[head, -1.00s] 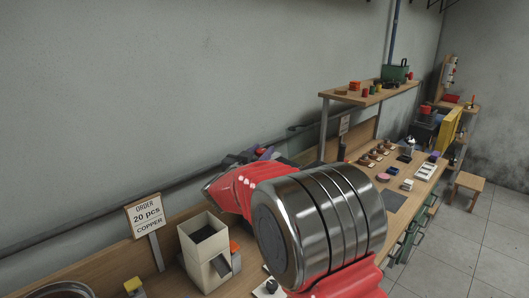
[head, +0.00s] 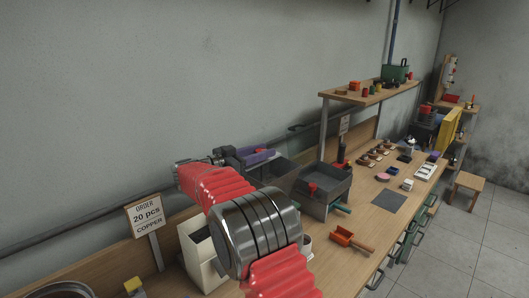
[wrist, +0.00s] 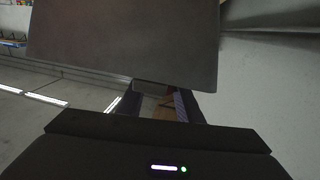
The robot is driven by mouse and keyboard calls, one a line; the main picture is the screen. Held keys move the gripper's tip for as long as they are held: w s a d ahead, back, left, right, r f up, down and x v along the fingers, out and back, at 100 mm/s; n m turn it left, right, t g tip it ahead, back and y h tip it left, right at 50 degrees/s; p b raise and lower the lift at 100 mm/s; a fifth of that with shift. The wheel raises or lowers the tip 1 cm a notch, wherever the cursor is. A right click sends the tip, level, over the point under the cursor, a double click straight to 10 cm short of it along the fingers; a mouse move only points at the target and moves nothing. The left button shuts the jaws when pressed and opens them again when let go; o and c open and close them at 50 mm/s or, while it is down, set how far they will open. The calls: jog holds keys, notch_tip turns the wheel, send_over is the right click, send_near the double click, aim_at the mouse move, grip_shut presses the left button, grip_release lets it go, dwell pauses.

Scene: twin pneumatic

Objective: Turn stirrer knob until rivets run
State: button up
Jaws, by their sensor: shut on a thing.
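My gripper (head: 262,156) is up beside the wall, beyond my red and silver arm. In the wrist view its dark fingers (wrist: 158,106) with purple-striped pads close on a small grey part (wrist: 152,86) at the edge of a broad grey panel (wrist: 125,38). I cannot tell whether that part is the stirrer knob. In the head view a dark grey box (head: 281,174) is right by the gripper. A beige dispenser (head: 198,260) with a dark opening stands below, partly hidden by my arm. No rivets can be made out.
A dark grey bin (head: 327,188) with a red tab stands on the bench, right of my arm. A red scoop (head: 345,238) lies in front of it. An order sign (head: 147,215) reads 20 pcs copper.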

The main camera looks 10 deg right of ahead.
jog(key=shift+w+a+r+m+g, duration=0.1)
jog(key=shift+a+r+m+g, duration=0.1)
jog(key=shift+r+m+g, duration=0.15)
dwell(0.3)
jog(key=o, duration=0.8)
jog(key=shift+f, duration=0.2)
jog(key=shift+c, duration=0.2)
jog(key=shift+o, duration=1.4)
jog(key=shift+d+f+g, duration=0.1)
jog(key=shift+g, duration=0.15)
jog(key=v, duration=1.3)
jog(key=shift+a+f, duration=0.25)
jog(key=shift+a, duration=0.15)
